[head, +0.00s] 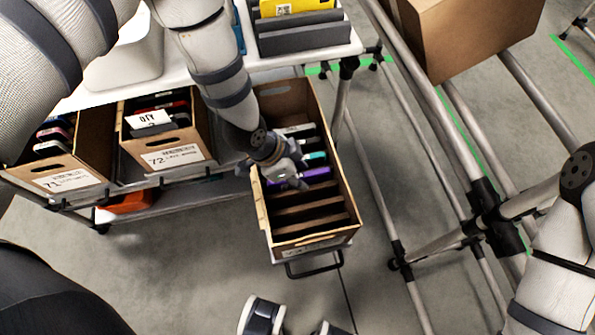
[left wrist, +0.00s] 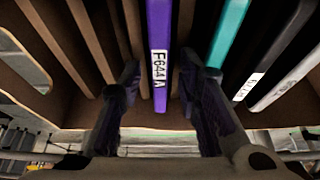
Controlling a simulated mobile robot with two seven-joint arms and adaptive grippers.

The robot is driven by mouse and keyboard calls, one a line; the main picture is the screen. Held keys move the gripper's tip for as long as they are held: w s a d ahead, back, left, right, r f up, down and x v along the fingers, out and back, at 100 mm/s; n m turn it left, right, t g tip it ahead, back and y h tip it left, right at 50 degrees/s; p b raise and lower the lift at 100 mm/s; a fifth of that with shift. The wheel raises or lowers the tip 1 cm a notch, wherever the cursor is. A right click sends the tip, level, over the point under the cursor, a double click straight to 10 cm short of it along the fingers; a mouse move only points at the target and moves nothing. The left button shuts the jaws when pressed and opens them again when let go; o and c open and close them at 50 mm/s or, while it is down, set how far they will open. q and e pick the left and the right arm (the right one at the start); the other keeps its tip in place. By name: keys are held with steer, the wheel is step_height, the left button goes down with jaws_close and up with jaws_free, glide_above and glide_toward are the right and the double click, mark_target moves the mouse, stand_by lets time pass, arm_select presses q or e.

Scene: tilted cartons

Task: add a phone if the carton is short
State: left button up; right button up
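The open cardboard carton (head: 343,195) in the middle of the head view has slots across it. A purple phone (head: 313,174) stands in it, with a teal phone (head: 316,155) and dark and white ones behind. The front slots look empty. My left gripper (head: 284,176) is over the carton's left side, hiding part of the phones. In the left wrist view, its fingers (left wrist: 161,82) are open on either side of the purple phone (left wrist: 159,30), with a gap on each side.
Cartons marked 71 (head: 72,181) and 72 (head: 175,156) stand to the left; carton 72 holds a white "QTY" card (head: 149,119). A grey rack with a yellow item (head: 292,6) is on the white shelf behind. Metal tube frames and a brown box (head: 470,35) are at right.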

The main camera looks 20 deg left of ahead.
arm_select(q)
steer(key=v, duration=1.2)
steer(key=shift+w+r, duration=0.1)
step_height(320, 180, up, 7)
steer(key=p, duration=0.4)
arm_select(e)
steer(key=w+r+t, duration=0.1)
steer(key=w+r, duration=0.3)
steer(key=shift+r, duration=0.4)
